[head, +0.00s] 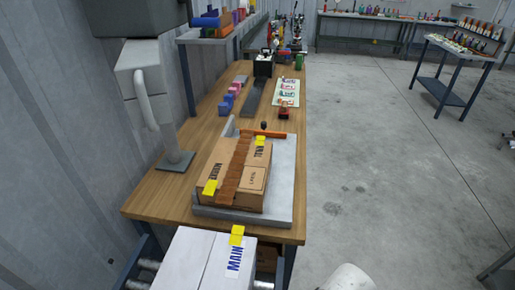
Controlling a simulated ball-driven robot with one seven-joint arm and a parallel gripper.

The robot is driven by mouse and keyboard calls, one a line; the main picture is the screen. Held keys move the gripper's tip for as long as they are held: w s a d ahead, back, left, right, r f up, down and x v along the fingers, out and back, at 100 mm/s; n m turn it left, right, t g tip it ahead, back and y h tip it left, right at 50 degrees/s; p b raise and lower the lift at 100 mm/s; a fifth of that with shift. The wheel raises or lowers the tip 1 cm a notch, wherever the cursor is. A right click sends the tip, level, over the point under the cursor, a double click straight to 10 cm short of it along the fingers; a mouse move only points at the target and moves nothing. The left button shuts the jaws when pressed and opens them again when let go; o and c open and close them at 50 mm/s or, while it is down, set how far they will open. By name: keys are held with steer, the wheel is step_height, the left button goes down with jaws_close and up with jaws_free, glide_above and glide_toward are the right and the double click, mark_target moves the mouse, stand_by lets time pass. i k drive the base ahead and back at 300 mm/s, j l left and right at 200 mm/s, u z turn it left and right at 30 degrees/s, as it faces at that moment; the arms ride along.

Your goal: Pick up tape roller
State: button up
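No item is clearly recognisable as the tape roller at this size. A small orange and dark object (284,113) sits on the wooden bench (165,205), in front of a pale printed sheet. An orange bar (263,133) with a dark knob above it lies at the back of a grey board (288,190). On that board is a cardboard box (258,178) with a brown slatted strip across it and yellow tabs. My gripper is not in view; only a white rounded part, likely mine, shows at the bottom edge.
A white box (195,262) with a yellow tab stands on rollers at the bottom left. A grey post fixture (150,95) rises at the bench's left. Pink and blue blocks (230,98) lie farther back. The concrete floor (385,170) to the right is clear.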

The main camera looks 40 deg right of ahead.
mark_target(284, 111)
steer(key=i+l, duration=0.15)
steer(key=l, duration=0.25)
steer(key=i+l, duration=0.15)
steer(key=l, duration=0.25)
steer(key=i+l, duration=0.15)
steer(key=l, duration=0.2)
steer(key=i+l, duration=0.15)
steer(key=l, duration=0.25)
steer(key=i+l, duration=0.15)
steer(key=l, duration=0.25)
steer(key=i+l, duration=0.15)
steer(key=l, duration=0.25)
steer(key=i+l, duration=0.15)
steer(key=l, duration=0.25)
steer(key=i, duration=0.3)
